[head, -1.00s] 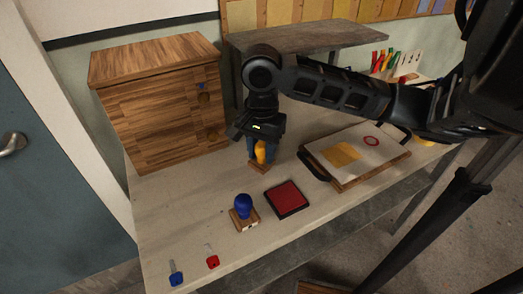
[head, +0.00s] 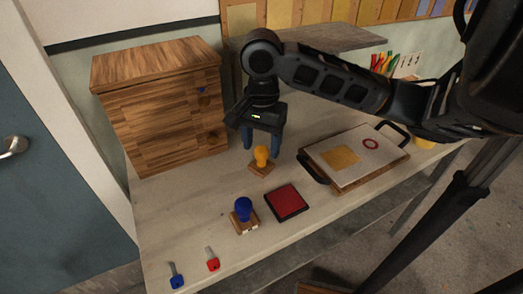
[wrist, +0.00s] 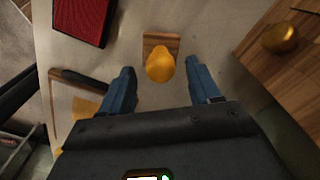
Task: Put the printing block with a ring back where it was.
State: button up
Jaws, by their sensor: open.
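A printing block with a yellow knob (head: 261,157) stands upright on the table, left of centre; it also shows in the wrist view (wrist: 160,66). My gripper (head: 262,146) is open and empty, behind and a little above this block. In the wrist view my two blue fingertips (wrist: 159,75) are apart, with the knob between and just ahead of them. Another printing block with a blue knob (head: 243,211) stands nearer the front. A board with handles (head: 338,180) holds a white sheet with a red ring print (head: 371,143) and a yellow square (head: 342,157). The blocks' undersides are hidden.
A red ink pad (head: 286,202) lies right of the blue-knobbed block. A wooden cabinet (head: 160,110) stands at the back left. A blue key (head: 177,281) and a red key (head: 213,264) lie near the front left edge. The table's left middle is clear.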

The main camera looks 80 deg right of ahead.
aim_at(261, 149)
notch_tip(261, 149, up, 8)
jog(key=p, duration=0.2)
jog(key=shift+r, duration=0.2)
dwell(0.4)
